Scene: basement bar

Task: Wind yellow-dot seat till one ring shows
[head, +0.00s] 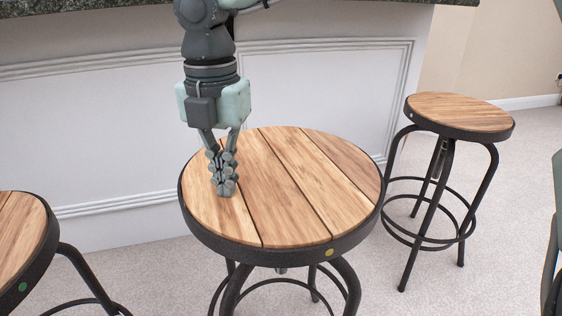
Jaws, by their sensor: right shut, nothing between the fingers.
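The yellow-dot seat (310,190) is a round wooden stool top with a dark metal rim, at the centre of the head view. Its yellow dot (330,252) is on the rim at the near right. My right gripper (225,188) is shut and empty, pointing down over the left part of this seat. I cannot tell whether its fingertips touch the wood. Only a short bit of the stool's central screw (282,270) shows below the rim. The seat hides the rest, and no rings can be made out. My left gripper is not in view.
A green-dot stool (25,235) is cut off at the left edge. Another wooden stool (460,112) stands at the back right, its screw partly visible. The white bar front (100,125) with a dark stone counter (350,2) is close behind. Carpet shows between the stools.

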